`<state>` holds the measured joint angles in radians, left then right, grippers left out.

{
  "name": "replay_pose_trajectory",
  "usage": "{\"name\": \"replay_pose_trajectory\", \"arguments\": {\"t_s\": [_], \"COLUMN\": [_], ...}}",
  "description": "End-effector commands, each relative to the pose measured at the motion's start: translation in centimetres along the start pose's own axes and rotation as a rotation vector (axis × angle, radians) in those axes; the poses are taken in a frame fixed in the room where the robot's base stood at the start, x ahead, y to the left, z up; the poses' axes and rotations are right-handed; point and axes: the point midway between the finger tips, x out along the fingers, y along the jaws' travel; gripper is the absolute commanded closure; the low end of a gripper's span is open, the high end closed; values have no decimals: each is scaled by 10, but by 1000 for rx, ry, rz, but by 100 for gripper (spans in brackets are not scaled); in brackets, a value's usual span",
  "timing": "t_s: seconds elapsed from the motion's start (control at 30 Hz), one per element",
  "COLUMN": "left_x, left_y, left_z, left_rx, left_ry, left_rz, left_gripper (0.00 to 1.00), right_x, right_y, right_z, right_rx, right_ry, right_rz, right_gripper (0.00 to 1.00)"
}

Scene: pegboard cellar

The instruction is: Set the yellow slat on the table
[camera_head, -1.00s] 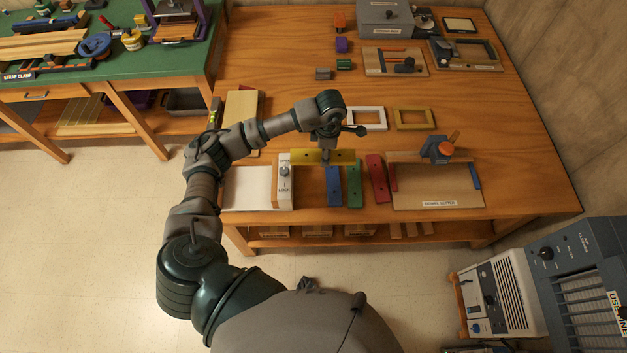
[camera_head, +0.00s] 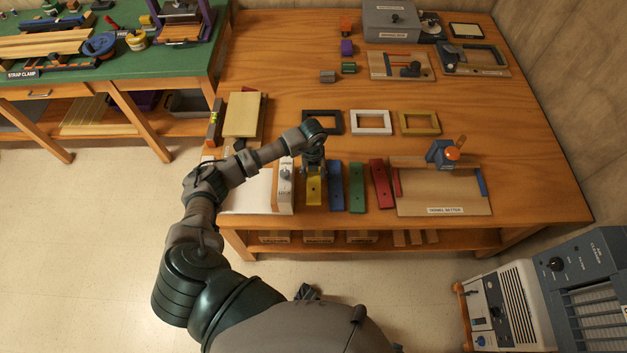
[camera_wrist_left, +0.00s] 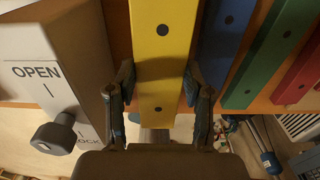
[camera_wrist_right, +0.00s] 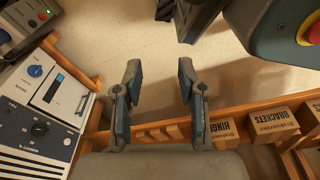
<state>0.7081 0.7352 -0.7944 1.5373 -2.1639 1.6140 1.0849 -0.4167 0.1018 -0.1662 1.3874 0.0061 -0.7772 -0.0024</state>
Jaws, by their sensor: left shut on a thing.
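The yellow slat (camera_head: 314,191) is left of the blue slat (camera_head: 336,187) and runs the same way as it. My left gripper (camera_head: 313,172) is shut on the yellow slat. In the left wrist view the slat (camera_wrist_left: 162,55) passes between the two fingers (camera_wrist_left: 161,95). The slat is over the front part of the table (camera_head: 270,60); I cannot tell whether it touches the wood. My right gripper (camera_wrist_right: 160,78) shows only in the right wrist view, open and empty near the table's lower shelf.
Green (camera_head: 357,187) and red (camera_head: 381,184) slats lie farther right, then the dowel board (camera_head: 430,200). A white block with an OPEN/LOCK knob (camera_wrist_left: 55,75) is close on the left. Three frames lie behind, the white one (camera_head: 371,122) in the middle.

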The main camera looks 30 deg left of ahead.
Motion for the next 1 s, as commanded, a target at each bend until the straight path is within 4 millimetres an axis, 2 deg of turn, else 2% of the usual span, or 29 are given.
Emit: {"name": "replay_pose_trajectory", "arguments": {"t_s": [0.17, 0.37, 0.57, 0.6, 0.67, 0.7, 1.0], "left_x": [16, 45, 46, 46, 46, 46, 44], "left_y": [3, 2, 1, 1, 0, 0, 2], "left_z": [2, 2, 2, 2, 1, 2, 3], "left_rx": [-1, 0, 1, 1, 1, 1, 1], "left_ry": [2, 2, -1, -1, -1, -1, 0], "left_rz": [-2, -2, 0, 1, 1, 1, -2], "left_gripper": [100, 100, 100, 41, 26, 24, 24], "right_x": [-2, -5, -11, -11, -10, -10, -7], "right_y": [-2, -2, -2, -2, -2, -2, 0], "right_z": [-4, -7, -15, -14, -14, -14, -8], "right_rx": [1, 2, 2, 2, 3, 3, 3], "right_ry": [-1, -2, 11, 11, 10, 9, -4], "right_rz": [2, 1, 0, 0, 0, 0, 2], "right_gripper": [60, 60, 60, 60, 60, 60, 60]}}
